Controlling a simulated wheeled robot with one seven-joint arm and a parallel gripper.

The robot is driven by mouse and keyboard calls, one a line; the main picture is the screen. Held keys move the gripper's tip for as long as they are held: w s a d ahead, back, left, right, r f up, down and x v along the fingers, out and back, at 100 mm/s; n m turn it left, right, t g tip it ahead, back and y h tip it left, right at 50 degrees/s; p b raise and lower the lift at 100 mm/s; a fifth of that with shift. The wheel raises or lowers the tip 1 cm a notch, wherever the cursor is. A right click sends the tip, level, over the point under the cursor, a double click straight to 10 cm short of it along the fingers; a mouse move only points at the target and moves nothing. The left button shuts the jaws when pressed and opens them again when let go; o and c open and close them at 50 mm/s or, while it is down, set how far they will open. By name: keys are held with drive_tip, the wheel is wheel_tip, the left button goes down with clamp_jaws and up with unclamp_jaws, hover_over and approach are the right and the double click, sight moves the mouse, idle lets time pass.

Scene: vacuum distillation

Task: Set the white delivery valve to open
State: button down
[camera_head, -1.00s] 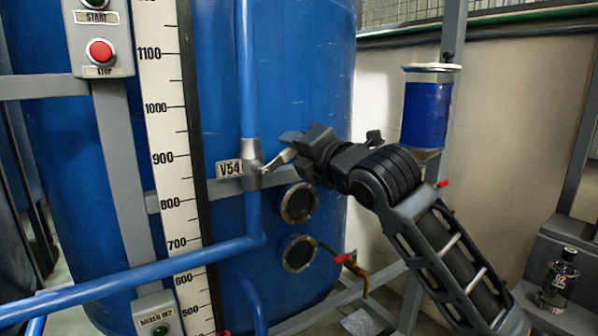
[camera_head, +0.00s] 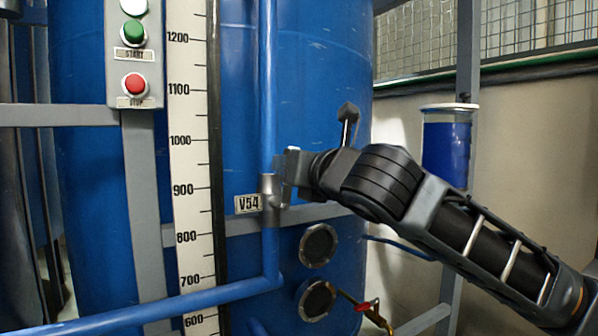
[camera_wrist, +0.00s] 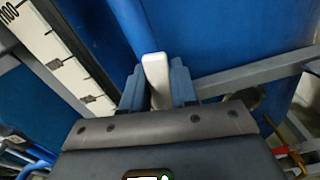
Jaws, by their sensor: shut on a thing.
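The delivery valve (camera_head: 269,190) is a grey body on the vertical blue pipe, just right of the V54 label (camera_head: 248,203). Its white lever (camera_wrist: 155,80) shows between my two fingers in the wrist view. My gripper (camera_head: 291,168) comes from the right and is shut on this lever, close to the valve body. In the head view the fingers hide most of the lever, which seems to point up from the valve. The lever's joint with the valve is hidden in the wrist view.
A white scale (camera_head: 190,140) and a post with start and stop buttons (camera_head: 134,85) stand left of the pipe. The large blue tank (camera_head: 320,90) is close behind.

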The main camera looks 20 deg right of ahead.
drive_tip(key=shift+a+n, duration=0.5)
drive_tip(key=shift+n, duration=0.3)
drive_tip(key=c, duration=1)
unclamp_jaws()
drive_tip(key=shift+o, duration=0.2)
drive_tip(key=shift+s, duration=0.1)
drive_tip(key=s+d+b, duration=0.1)
drive_tip(key=s, duration=0.6)
drive_tip(key=shift+s, duration=0.3)
drive_tip(key=shift+d, duration=0.1)
